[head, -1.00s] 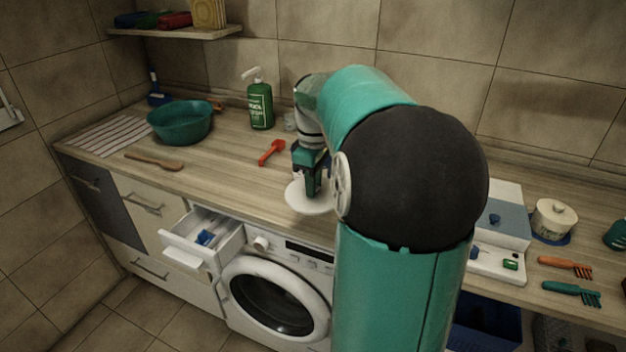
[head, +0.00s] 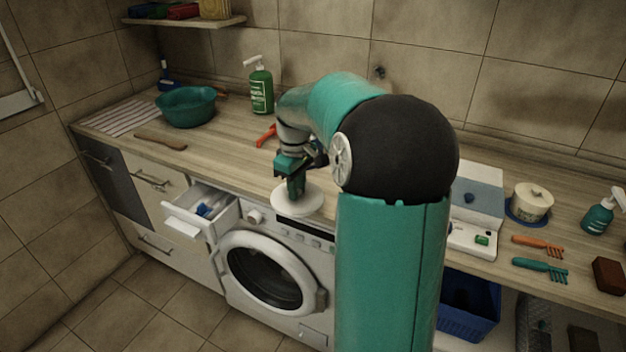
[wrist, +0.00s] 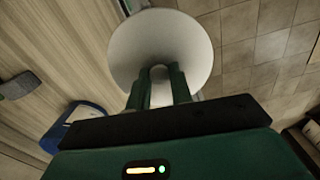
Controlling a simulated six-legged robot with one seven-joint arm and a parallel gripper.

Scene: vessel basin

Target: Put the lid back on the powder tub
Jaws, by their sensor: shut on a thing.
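My gripper (head: 296,196) is shut on the round white lid (head: 297,204). It holds the lid over the counter's front edge, above the washing machine. In the wrist view the lid (wrist: 160,35) sits flat-looking beyond both fingers (wrist: 158,90), gripped near its middle. The powder tub cannot be made out for certain. A blue-edged pale object (wrist: 72,122) on the counter in the wrist view is partly cut off by my gripper, and I cannot tell whether it is the tub. My arm hides the counter's middle in the head view.
An open detergent drawer (head: 203,208) juts out below left of the lid. A green pump bottle (head: 261,88), a teal bowl (head: 186,106) and a red scoop (head: 266,135) are behind.

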